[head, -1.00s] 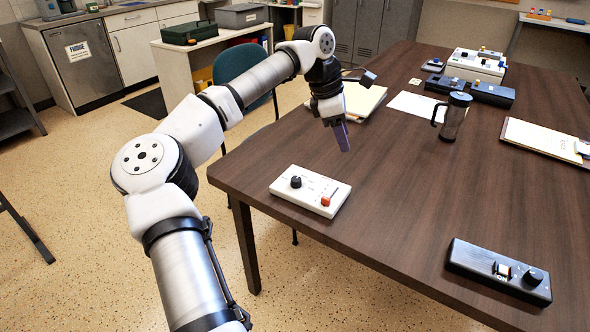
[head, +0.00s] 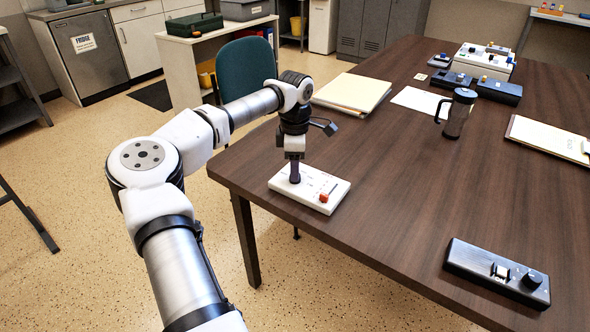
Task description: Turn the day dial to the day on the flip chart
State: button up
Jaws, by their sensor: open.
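A white control panel (head: 318,200) lies near the table's left front corner, with a red-orange slider knob (head: 324,197) at its right end. My gripper (head: 295,179) points straight down at the panel's left end, its fingers where the panel's black knob is. The fingers hide that knob, and I cannot tell whether they touch it. A black control box (head: 480,268) with a round black knob (head: 532,280) and a white switch (head: 501,269) lies at the front right. I cannot read which control is the day dial. No flip chart is recognisable in this view.
The table (head: 400,190) is clear between the white panel and the black box. Farther back are a stack of folders (head: 352,93), a sheet of paper (head: 420,101), a dark press jug (head: 457,115), several devices and a clipboard (head: 548,140). A chair (head: 246,75) stands behind the arm.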

jog(key=shift+f, duration=1.2)
jog(key=c, duration=1)
